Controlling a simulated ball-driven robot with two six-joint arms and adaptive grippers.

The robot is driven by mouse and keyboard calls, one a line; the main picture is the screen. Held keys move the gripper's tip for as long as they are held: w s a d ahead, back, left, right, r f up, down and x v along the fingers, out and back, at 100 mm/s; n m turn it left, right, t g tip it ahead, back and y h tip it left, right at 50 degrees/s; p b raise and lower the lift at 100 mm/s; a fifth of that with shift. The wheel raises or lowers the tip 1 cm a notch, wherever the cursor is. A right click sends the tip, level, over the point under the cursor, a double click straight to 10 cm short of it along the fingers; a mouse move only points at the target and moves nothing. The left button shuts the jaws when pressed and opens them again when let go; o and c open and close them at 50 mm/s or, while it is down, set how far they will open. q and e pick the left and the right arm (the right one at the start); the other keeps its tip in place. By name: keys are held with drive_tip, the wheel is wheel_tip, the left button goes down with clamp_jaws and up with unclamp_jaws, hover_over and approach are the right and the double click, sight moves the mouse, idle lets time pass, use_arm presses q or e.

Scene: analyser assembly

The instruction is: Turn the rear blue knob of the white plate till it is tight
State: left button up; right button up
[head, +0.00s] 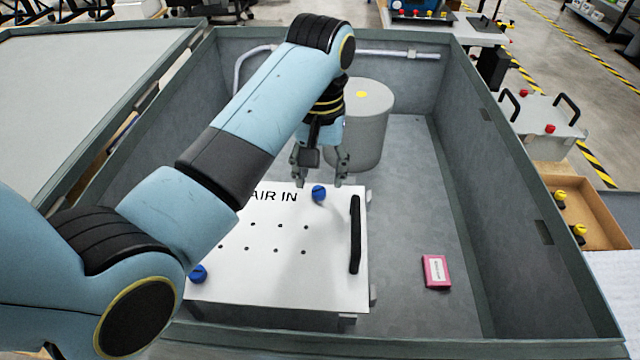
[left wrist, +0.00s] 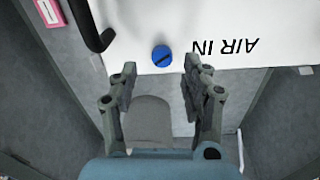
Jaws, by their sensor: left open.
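The white plate (head: 270,270) lies in the grey bin, marked AIR IN, with a black handle (head: 355,234) along its right side. The rear blue knob (head: 318,192) is at its far edge; it also shows in the left wrist view (left wrist: 162,56), with a dark slot across its top. A second blue knob (head: 197,273) is at the front left corner. My left gripper (head: 320,178) is open and points down close to the rear knob. In the left wrist view the knob appears just past the gap between the open fingertips (left wrist: 160,66); no contact shows. My right gripper is not in view.
A grey cylinder (head: 368,125) with a yellow spot stands behind the plate, close to my left gripper. A pink box (head: 436,271) lies on the bin floor at right. High bin walls (head: 530,200) surround the area. The floor right of the plate is mostly clear.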

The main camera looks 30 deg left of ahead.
sight(319, 190)
use_arm(q)
wheel_tip(319, 190, down, 2)
drive_tip(key=shift+s+a+f, duration=0.1)
drive_tip(key=shift+a+f, duration=0.05)
drive_tip(key=shift+f, duration=0.7)
drive_tip(key=shift+c, duration=0.2)
clamp_jaws()
